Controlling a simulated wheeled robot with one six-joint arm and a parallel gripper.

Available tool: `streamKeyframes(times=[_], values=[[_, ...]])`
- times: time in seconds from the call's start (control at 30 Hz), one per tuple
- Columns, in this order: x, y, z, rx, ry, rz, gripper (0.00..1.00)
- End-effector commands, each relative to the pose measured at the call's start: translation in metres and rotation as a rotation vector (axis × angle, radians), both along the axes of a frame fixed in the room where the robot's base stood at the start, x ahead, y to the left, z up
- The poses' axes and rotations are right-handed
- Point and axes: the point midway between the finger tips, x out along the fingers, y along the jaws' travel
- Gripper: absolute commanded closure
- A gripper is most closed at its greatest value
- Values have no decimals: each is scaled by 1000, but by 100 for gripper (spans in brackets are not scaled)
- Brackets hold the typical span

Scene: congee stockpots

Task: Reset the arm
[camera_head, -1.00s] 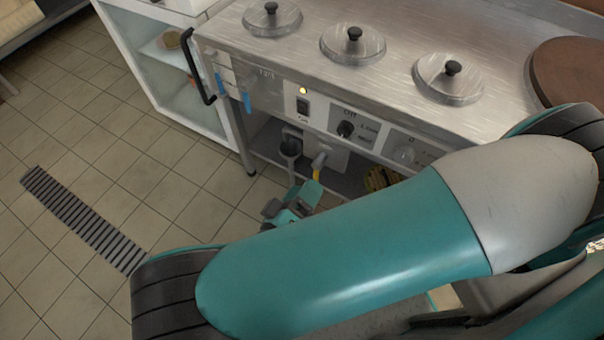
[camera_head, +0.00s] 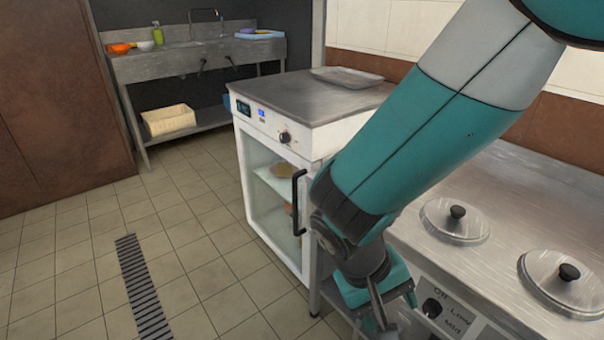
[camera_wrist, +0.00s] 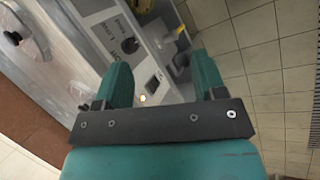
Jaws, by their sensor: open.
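My arm (camera_head: 430,130) comes down from the upper right in the head view, its teal and grey links in front of the steel stockpot counter (camera_head: 520,190). My gripper (camera_wrist: 160,72) is open and empty in the wrist view, with its two teal fingers apart. It also shows in the head view (camera_head: 378,318), low beside the counter's front, where its fingertips are hard to make out. The wrist view shows the counter's control panel (camera_wrist: 125,38) with a knob, a switch and a lit lamp beyond the fingers.
Two round lids (camera_head: 455,220) (camera_head: 566,280) sit in the counter top. A white glass-door cabinet (camera_head: 275,195) with a black handle stands left of my arm, a tray (camera_head: 346,77) on top. A sink table (camera_head: 200,55) is at the back. The tiled floor (camera_head: 200,230) is clear.

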Motion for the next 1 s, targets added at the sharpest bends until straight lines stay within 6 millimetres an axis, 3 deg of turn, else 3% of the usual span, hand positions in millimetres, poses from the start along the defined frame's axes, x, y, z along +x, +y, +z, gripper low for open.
streamKeyframes(times=[0.03,0.2,0.5,0.67,0.7,1.0], values=[[0,-5,21,101,18,3,36],[-18,-14,80,407,50,92,36],[-59,-21,146,732,-30,285,36],[-81,-21,170,836,-98,390,36],[-79,-20,189,831,-86,387,36],[-79,-20,262,828,-82,384,36]])
